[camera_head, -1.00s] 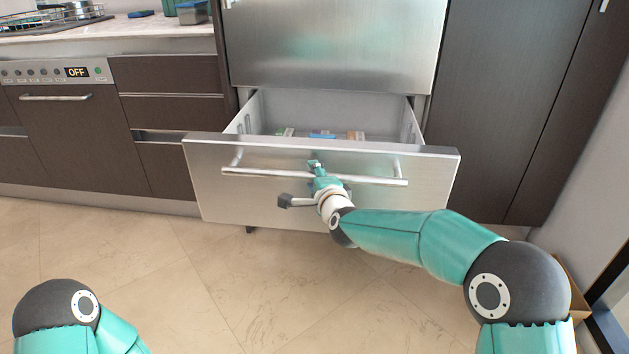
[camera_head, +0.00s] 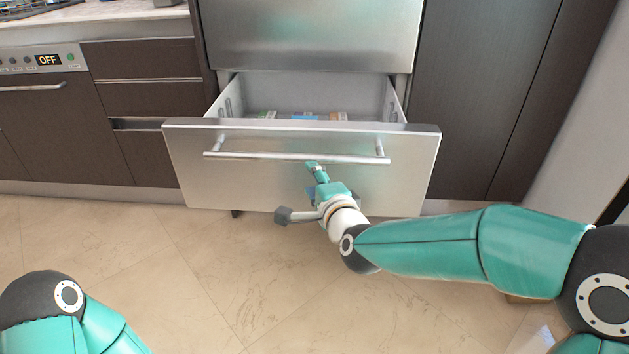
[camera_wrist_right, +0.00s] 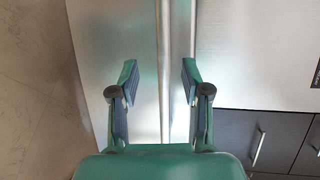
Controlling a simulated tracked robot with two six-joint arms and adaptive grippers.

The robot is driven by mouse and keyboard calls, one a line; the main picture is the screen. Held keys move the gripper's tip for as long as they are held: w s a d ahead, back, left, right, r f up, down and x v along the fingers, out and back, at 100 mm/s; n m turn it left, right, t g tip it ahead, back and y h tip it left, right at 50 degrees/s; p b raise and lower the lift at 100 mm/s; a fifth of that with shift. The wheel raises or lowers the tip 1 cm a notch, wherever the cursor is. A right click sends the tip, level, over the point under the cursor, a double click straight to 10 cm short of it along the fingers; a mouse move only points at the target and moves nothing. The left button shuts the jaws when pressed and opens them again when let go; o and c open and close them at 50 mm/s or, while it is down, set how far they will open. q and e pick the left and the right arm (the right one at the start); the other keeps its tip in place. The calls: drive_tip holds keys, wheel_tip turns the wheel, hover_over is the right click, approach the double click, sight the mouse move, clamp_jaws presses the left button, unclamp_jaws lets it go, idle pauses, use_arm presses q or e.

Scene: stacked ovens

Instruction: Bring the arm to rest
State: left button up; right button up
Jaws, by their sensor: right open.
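My right arm (camera_head: 430,245) reaches in from the right in the head view. Its teal gripper (camera_head: 313,165) is in front of the open drawer (camera_head: 300,185), just below the drawer's bar handle (camera_head: 290,157). In the right wrist view the two fingers of the right gripper (camera_wrist_right: 157,85) are spread apart, with the handle bar (camera_wrist_right: 165,60) showing between and beyond them. Nothing is held. Of my left arm only a joint and a teal link show at the lower left of the head view; its gripper is out of view.
The drawer is pulled out and holds several small packages (camera_head: 305,117). A steel door front (camera_head: 310,35) stands above it. Dark cabinets (camera_head: 480,100) are at right, and an oven (camera_head: 45,110) reading OFF is at left. Tiled floor (camera_head: 200,260) in front is clear.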

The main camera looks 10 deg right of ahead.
drive_tip(key=shift+d, duration=0.1)
idle(0.3)
drive_tip(key=d+f+m+g+h, duration=0.1)
drive_tip(key=d+f, duration=0.2)
drive_tip(key=f, duration=0.3)
drive_tip(key=d+f+g+h, duration=0.1)
drive_tip(key=d+f, duration=0.3)
drive_tip(key=f, duration=0.2)
drive_tip(key=s+d+f+n+g+p, duration=0.1)
drive_tip(key=s+f+g, duration=0.25)
drive_tip(key=f, duration=0.45)
drive_tip(key=s+d+f+n+g+p, duration=0.1)
drive_tip(key=s+d+f+g, duration=0.1)
drive_tip(key=s+f, duration=0.45)
drive_tip(key=s+a+f+n+g+y, duration=0.15)
drive_tip(key=s+f+n, duration=0.25)
drive_tip(key=s, duration=0.4)
drive_tip(key=s+a+f+n+g, duration=0.1)
drive_tip(key=s+f+n+g, duration=0.25)
drive_tip(key=s, duration=0.35)
drive_tip(key=s+a+f+n+g+y, duration=0.1)
drive_tip(key=s+a+f+n+g, duration=0.1)
drive_tip(key=s+f+n, duration=0.45)
wheel_tip(320, 180, up, 39)
drive_tip(key=p, duration=3.8)
drive_tip(key=shift+s+d+r+m, duration=0.15)
drive_tip(key=shift+s+d+m, duration=0.1)
drive_tip(key=shift+s+m, duration=0.15)
